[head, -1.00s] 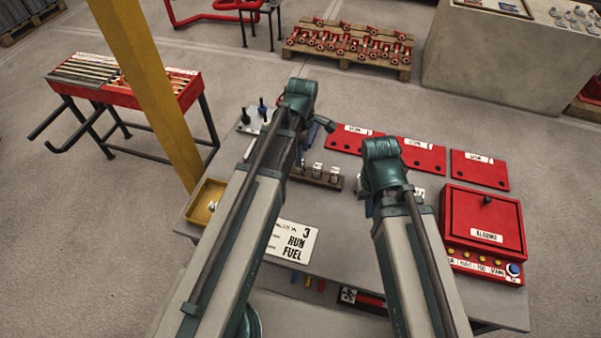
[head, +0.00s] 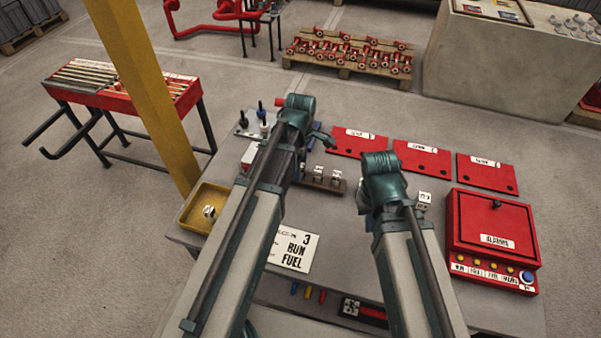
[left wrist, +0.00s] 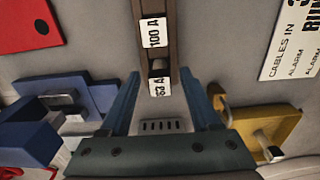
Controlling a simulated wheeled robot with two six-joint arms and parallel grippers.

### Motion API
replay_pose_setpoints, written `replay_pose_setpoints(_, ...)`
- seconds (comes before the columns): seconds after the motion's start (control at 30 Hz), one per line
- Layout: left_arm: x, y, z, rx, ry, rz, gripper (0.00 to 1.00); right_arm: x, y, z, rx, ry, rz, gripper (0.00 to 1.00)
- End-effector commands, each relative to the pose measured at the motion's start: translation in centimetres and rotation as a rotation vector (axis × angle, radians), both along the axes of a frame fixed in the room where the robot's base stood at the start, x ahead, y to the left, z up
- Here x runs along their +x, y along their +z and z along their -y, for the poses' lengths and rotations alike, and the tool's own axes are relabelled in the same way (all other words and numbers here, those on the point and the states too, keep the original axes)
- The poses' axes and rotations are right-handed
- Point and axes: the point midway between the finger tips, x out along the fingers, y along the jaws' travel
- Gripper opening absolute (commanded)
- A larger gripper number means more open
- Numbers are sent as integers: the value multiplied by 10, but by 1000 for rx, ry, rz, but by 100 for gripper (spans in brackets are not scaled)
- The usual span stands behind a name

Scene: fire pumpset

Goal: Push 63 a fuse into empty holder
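A fuse marked 63 A (left wrist: 157,87) is at the near end of a brown rail (left wrist: 158,50) in the left wrist view. A fuse marked 100 A (left wrist: 153,33) is further along it. My left gripper (left wrist: 158,82) is open, with one blue finger on each side of the 63 A fuse and gaps visible. I cannot tell whether the fuse is seated. In the head view, the rail (head: 322,182) carries white fuses beside my left arm. My right gripper (head: 366,205) is at the table's middle; its fingers are mostly hidden.
A yellow tray (head: 187,222) holding a pale part stands at the table's left. Three red plates (head: 421,159) lie at the back. A red alarm box (head: 491,222) stands at the right. A small white block (head: 424,198) is beside my right arm. A yellow post (head: 150,95) rises at left.

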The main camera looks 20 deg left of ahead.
Motion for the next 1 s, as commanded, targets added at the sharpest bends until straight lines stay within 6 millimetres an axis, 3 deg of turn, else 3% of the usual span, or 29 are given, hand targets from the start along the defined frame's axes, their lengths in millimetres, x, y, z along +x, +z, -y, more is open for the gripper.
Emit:
replay_pose_setpoints(0.03,0,0,0,0,0,0,52,0,0,0,0,0,0,0)
replay_pose_setpoints(0.33,0,0,0,0,0,0,0,0,0,0,0,0,0,0)
replay_pose_setpoints(0.77,0,2,-1,0,0,0,0,0,2,0,0,0,0,0)
replay_pose_setpoints(1.0,1,18,-9,0,-2,0,0,0,18,0,0,0,0,0)
